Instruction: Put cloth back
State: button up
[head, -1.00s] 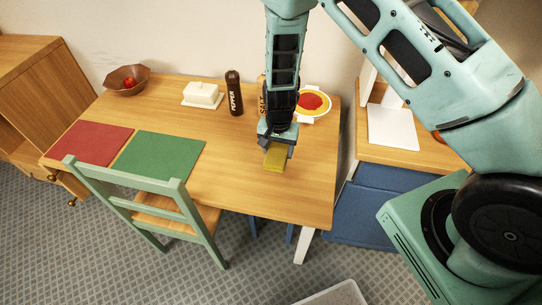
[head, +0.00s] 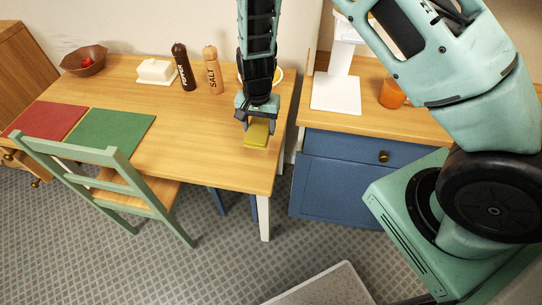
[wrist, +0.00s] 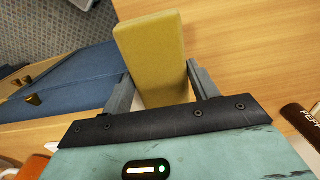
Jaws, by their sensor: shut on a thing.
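The cloth (head: 257,133) is a folded yellow-olive block. In the head view it hangs below my gripper (head: 257,120), over the right end of the wooden table (head: 200,160). In the wrist view the cloth (wrist: 152,55) stands between the two grey fingers of my gripper (wrist: 155,85), which are shut on it. I cannot tell how high it is above the table top.
A blue cabinet (head: 335,185) with a wooden top stands to the right, bearing a white stand (head: 337,95) and an orange cup (head: 392,95). Salt (head: 213,72) and pepper (head: 184,70) mills stand left of my arm. A green chair (head: 120,185) stands in front of the table.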

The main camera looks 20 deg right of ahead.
aim_at(261, 153)
notch_tip(261, 153, down, 9)
jog(key=shift+f+p, duration=0.2)
jog(key=shift+p, duration=0.7)
jog(key=shift+f, duration=0.2)
jog(key=o, duration=0.9)
jog(key=shift+o, duration=0.2)
jog(key=shift+r, duration=0.15)
